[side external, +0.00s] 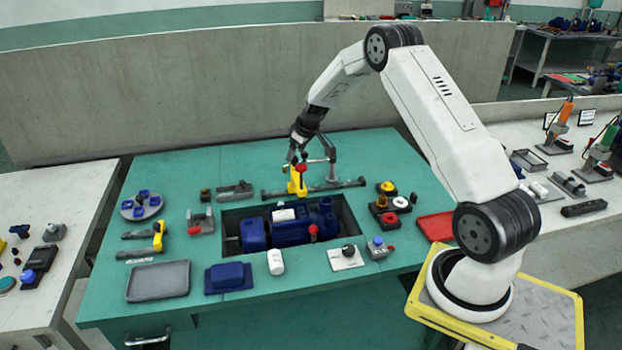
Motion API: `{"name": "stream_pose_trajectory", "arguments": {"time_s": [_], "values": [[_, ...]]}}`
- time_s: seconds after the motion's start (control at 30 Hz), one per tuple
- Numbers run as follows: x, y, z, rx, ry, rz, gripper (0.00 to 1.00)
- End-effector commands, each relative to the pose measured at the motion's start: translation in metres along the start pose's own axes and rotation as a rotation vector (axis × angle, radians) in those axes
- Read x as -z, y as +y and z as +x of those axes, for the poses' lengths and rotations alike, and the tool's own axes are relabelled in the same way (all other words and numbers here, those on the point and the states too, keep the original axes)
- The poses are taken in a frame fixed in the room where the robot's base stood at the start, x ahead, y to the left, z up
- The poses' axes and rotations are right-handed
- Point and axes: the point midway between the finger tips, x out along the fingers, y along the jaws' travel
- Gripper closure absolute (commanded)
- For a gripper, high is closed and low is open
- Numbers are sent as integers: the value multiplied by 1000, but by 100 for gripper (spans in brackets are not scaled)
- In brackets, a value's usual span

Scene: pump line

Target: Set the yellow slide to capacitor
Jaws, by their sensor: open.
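A yellow slide (297,182) with a red knob on top stands at the left end of a dark rail (340,186) behind the pump recess. My gripper (297,160) is open and reaches down right at the knob; whether it touches is too small to tell. A second yellow sliding piece (158,237) sits at the right end of a grey double-bar fixture (137,252) at the left of the bench. I cannot read any marking that says capacitor.
A blue pump (290,226) lies in the recess in the green bench. A grey post (332,155) rises from the rail close to my gripper's right. A grey tray (158,281), a blue block (228,276) and a white cylinder (275,262) stand in front.

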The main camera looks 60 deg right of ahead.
Motion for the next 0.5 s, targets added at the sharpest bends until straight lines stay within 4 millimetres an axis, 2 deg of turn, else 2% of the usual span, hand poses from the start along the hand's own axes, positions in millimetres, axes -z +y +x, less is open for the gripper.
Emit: {"name": "stream_pose_trajectory", "arguments": {"time_s": [0.2,0.5], "values": [[0,0,19,-1,0,0,22],[0,0,26,-1,1,0,22]]}}
